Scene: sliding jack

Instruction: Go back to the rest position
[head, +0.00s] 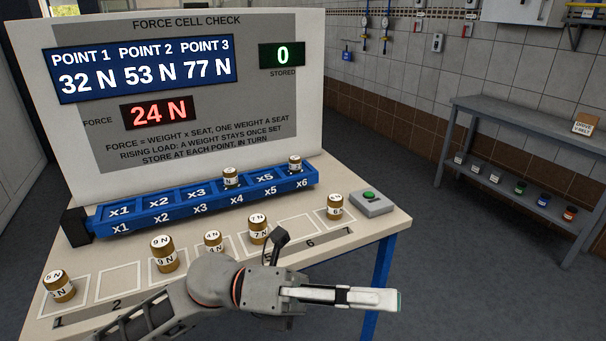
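My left gripper (375,298) reaches in from the bottom over the table's front edge and points right. Its fingers overlap side-on, so I cannot tell whether they are open or shut; nothing shows held at the tips. My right gripper is not in view. The blue seat rail (160,217) carries one brass weight (231,177) at x4 and another brass weight (295,163) at x6. The red display (157,113) reads 24 N, and the green stored display (282,55) reads 0.
Several brass weights, among them the 5 N (59,287), 9 N (163,253) and 7 N (257,229), stand on the table (60,332). A grey box with a green button (371,203) stands at its right end. A grey bench (520,121) stands right; floor between is clear.

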